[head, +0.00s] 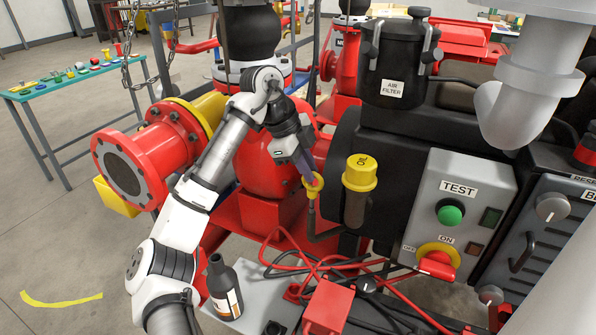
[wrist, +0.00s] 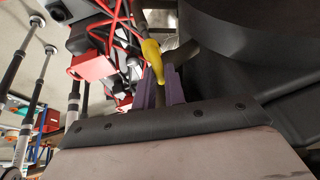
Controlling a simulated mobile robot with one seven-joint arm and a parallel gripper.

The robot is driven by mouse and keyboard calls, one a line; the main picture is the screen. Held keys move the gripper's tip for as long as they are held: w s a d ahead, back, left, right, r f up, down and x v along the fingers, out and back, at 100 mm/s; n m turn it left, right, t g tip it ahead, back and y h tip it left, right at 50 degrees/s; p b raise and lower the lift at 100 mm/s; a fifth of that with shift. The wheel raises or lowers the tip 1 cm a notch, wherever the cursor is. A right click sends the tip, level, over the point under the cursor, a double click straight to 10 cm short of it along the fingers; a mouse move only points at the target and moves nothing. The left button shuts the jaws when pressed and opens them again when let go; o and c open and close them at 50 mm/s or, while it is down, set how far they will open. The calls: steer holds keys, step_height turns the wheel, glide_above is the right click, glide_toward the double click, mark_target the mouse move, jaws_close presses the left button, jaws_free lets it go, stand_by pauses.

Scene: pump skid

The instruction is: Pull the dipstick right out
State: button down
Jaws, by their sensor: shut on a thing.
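The dipstick (head: 313,188) has a yellow ring handle and stands at the left side of the black engine block. My gripper (head: 306,172) comes down from the upper left, and its purple fingers are at the yellow handle. In the wrist view the yellow handle (wrist: 152,56) lies at the tips of my gripper (wrist: 160,84), which is shut on it. Below the handle a thin dark tube (head: 311,219) runs down beside the engine. I cannot tell how much of the dipstick is inside the tube.
A yellow oil cap (head: 360,172) stands close to the right of the handle. A control box (head: 464,215) is further right. Red pump flanges (head: 130,172) stand left.

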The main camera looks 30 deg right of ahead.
step_height(320, 180, up, 2)
steer(key=shift+a+r+p, duration=0.1)
steer(key=shift+r+p, duration=0.15)
steer(key=shift+p, duration=0.15)
steer(key=shift+r+p, duration=0.45)
steer(key=shift+r, duration=0.2)
steer(key=c, duration=1.5)
jaws_free()
steer(key=shift+o, duration=0.2)
steer(key=b+v, duration=0.1)
steer(key=v, duration=1.2)
steer(key=shift+r, duration=0.3)
steer(key=shift+w, duration=0.1)
